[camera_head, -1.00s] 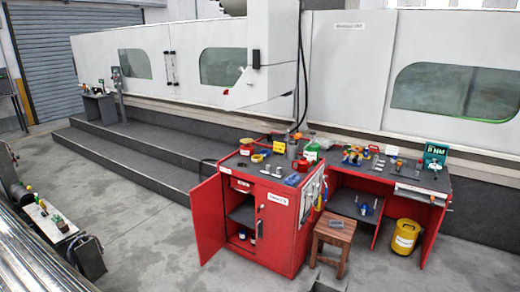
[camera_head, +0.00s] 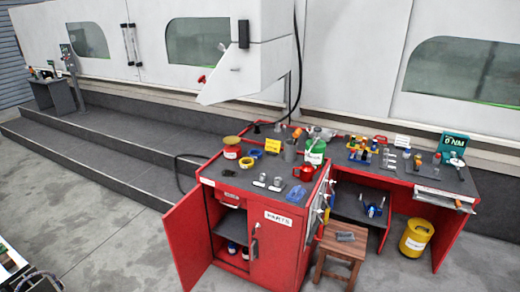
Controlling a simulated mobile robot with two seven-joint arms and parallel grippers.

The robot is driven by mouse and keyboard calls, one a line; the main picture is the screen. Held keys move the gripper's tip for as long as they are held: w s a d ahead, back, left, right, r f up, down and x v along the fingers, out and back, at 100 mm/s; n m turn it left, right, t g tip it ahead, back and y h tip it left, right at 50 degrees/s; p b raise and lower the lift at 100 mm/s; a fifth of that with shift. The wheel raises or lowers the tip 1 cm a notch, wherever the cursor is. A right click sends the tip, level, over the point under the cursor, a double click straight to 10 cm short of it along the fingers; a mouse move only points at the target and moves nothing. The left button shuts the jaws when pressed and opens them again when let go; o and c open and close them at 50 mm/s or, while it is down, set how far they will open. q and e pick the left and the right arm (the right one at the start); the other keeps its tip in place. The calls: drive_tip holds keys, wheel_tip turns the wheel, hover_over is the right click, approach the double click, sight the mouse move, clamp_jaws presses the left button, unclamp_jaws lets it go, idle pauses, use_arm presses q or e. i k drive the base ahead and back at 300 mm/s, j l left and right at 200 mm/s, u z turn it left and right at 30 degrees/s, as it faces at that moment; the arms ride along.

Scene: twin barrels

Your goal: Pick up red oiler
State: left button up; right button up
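A small red can-like vessel (camera_head: 303,173), which looks like the red oiler, stands on the dark top of the red cabinet (camera_head: 276,222). It is near the cabinet top's right side, in front of a green and white container (camera_head: 315,152). It is too small to make out its spout or handle clearly. Neither of my grippers shows in the head view.
A red tub (camera_head: 232,152), yellow rings, metal parts and a blue tray (camera_head: 295,194) share the cabinet top. The cabinet's left door (camera_head: 187,236) stands open. A wooden stool (camera_head: 340,252) and a yellow barrel (camera_head: 416,238) stand right.

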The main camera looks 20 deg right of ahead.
sight(307, 172)
drive_tip(key=i+z, duration=0.2)
drive_tip(key=i, duration=0.3)
drive_tip(key=i+j+z, duration=0.15)
drive_tip(key=i, duration=0.3)
drive_tip(key=i+j+z, duration=0.2)
drive_tip(key=i, duration=0.3)
drive_tip(key=i+l+z, duration=0.3)
drive_tip(key=i, duration=0.3)
drive_tip(key=i+z, duration=0.3)
drive_tip(key=i, duration=0.3)
